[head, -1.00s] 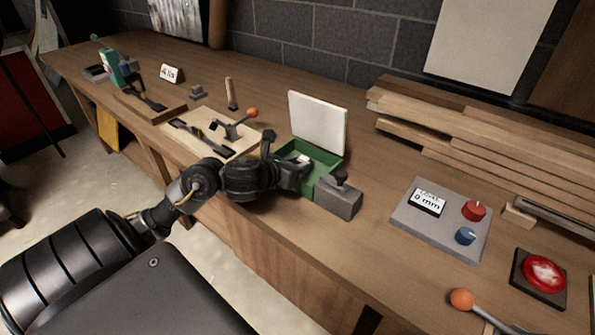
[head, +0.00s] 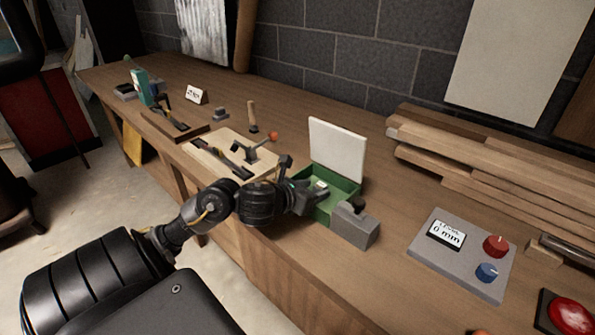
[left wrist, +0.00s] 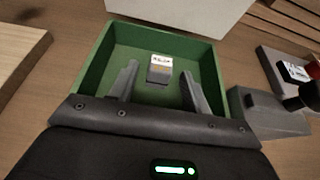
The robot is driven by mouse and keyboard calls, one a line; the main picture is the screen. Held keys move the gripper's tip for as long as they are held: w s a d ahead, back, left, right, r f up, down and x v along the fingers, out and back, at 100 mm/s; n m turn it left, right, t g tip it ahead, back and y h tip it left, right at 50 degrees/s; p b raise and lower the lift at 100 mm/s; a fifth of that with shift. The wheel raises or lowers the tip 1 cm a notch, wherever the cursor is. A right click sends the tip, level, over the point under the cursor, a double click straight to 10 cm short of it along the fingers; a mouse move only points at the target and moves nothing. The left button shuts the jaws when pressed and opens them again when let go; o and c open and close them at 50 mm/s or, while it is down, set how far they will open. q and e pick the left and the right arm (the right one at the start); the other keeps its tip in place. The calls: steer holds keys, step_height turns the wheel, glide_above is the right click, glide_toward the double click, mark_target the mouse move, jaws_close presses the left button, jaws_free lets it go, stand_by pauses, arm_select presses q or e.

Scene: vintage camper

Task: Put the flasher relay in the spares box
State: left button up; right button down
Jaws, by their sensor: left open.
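The green spares box (head: 344,187) stands on the workbench with its pale lid raised at the back. In the left wrist view the box (left wrist: 92,75) holds a small grey block with a white label, apparently the flasher relay (left wrist: 159,70), on its floor near the middle; the label is too small to read. It also shows small in the head view (head: 321,186). My left gripper (left wrist: 160,85) is open over the box, its two fingers apart on either side of the relay and not visibly touching it. My right gripper is not in view.
A grey block with a dark knob (head: 352,222) stands against the box's right side. Further right is a grey panel (head: 462,255) with red and blue knobs. Stacked planks (head: 470,160) lie behind. A wooden board with tools (head: 215,160) is to the left.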

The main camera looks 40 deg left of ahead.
arm_select(q)
steer(key=p+v, duration=0.1)
steer(key=v, duration=0.4)
steer(key=shift+s+r+p, duration=0.3)
steer(key=shift+p, duration=0.05)
steer(key=p+v, duration=0.4)
steer(key=p, duration=0.1)
steer(key=shift+w+d+r+p, duration=0.1)
steer(key=shift+p, duration=0.3)
steer(key=shift+p+v, duration=0.75)
steer(key=shift+f, duration=0.2)
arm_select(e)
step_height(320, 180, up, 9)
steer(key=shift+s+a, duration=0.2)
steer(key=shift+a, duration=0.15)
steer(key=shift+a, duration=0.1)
